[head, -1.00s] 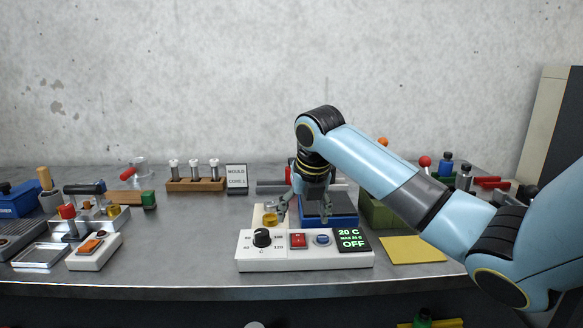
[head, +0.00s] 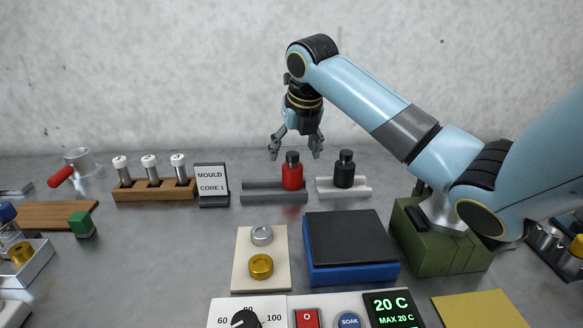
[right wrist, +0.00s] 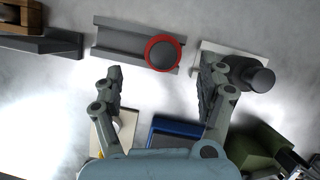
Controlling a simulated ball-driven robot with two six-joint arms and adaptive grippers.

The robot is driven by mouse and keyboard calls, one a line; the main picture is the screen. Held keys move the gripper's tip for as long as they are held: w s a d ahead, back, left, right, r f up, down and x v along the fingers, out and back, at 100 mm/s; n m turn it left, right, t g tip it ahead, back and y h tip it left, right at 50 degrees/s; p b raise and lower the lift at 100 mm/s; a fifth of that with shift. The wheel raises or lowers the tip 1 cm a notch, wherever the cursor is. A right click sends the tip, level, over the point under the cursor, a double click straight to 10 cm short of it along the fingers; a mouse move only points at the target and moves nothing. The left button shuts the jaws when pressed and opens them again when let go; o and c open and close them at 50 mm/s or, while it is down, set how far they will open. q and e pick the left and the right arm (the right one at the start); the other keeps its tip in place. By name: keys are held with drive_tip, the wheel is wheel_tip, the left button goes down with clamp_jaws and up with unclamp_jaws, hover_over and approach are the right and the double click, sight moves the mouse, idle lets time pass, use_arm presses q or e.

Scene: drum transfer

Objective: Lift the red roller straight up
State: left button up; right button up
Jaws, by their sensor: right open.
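The red roller (head: 292,177) stands upright with a black neck and cap, at the right end of a grey grooved rest (head: 262,197). In the right wrist view the roller (right wrist: 154,62) shows from above as a dark round cap with a red rim. My right gripper (head: 296,151) is open and empty, pointing down, its fingertips at about the height of the black cap in the head view. In the wrist view the fingers (right wrist: 161,80) are spread apart, with the roller ahead of the gap between them. My left gripper is not in view.
A black roller (head: 344,175) stands on a white rest close to the right. A sign reading MOULD CORE 1 (head: 212,187) stands to the left. A blue box with a dark top (head: 352,270), a cream board with two rings (head: 245,279) and a green block (head: 460,260) are nearer.

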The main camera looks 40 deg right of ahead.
sight(293, 157)
drive_tip(key=x, duration=0.3)
drive_tip(key=shift+f, duration=0.35)
drive_tip(key=x, duration=0.5)
drive_tip(key=shift+w+d+f, duration=0.2)
drive_tip(key=shift+w+d, duration=0.2)
drive_tip(key=shift+r, duration=0.1)
clamp_jaws()
